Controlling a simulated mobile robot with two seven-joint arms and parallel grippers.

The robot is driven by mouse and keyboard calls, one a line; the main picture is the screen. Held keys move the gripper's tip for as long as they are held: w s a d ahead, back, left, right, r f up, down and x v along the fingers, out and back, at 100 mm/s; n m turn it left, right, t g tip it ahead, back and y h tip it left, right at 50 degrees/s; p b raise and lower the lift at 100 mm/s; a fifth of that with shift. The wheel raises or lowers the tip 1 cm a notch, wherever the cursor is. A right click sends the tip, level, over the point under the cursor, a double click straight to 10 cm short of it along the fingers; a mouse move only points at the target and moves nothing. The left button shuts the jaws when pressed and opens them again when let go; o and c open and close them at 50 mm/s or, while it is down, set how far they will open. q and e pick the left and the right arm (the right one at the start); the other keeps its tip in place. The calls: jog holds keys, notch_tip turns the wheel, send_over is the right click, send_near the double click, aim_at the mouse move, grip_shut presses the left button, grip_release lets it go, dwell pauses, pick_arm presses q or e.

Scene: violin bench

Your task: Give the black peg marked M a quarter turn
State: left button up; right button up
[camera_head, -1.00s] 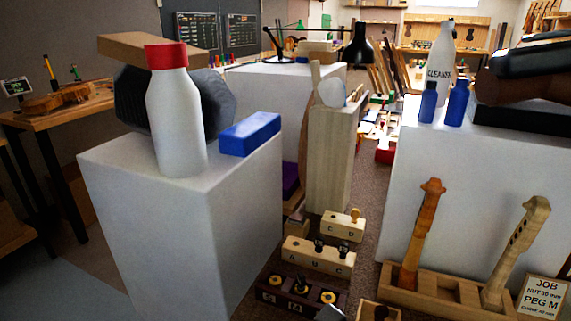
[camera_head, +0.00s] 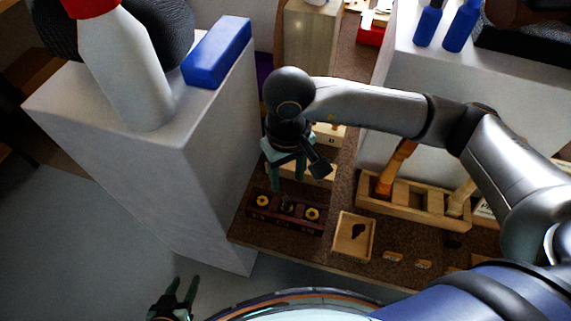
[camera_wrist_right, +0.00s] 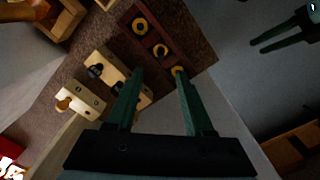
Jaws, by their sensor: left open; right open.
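The dark block (camera_head: 270,217) has yellow-ringed holes and a black peg (camera_head: 288,207) in its middle. The block also shows in the right wrist view (camera_wrist_right: 172,38). A pale block (camera_wrist_right: 106,68), partly hidden by my right gripper in the head view, carries black pegs (camera_wrist_right: 96,71). I cannot read an M on any peg. My right gripper (camera_head: 289,181) is open and points down over the blocks, apparently empty; its fingers (camera_wrist_right: 160,78) show apart in the wrist view. My left gripper (camera_head: 184,281) is open and empty, low at the left, away from the blocks.
A white pedestal (camera_head: 215,150) with a white bottle (camera_head: 125,65) and blue box (camera_head: 217,55) stands close left of the blocks. A small tray (camera_head: 344,250) holding a dark piece and a wooden rack (camera_head: 412,205) with necks lie to the right. Another pale block has a tan peg (camera_wrist_right: 63,104).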

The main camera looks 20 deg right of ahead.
aim_at(287, 199)
notch_tip(287, 199, down, 9)
jog(key=b, duration=0.3)
jog(key=shift+f, duration=0.1)
jog(key=shift+f+b, duration=0.35)
jog(key=shift+f, duration=0.05)
jog(key=c, duration=0.4)
grip_shut()
jog(key=shift+c, duration=1.8)
grip_release()
grip_shut()
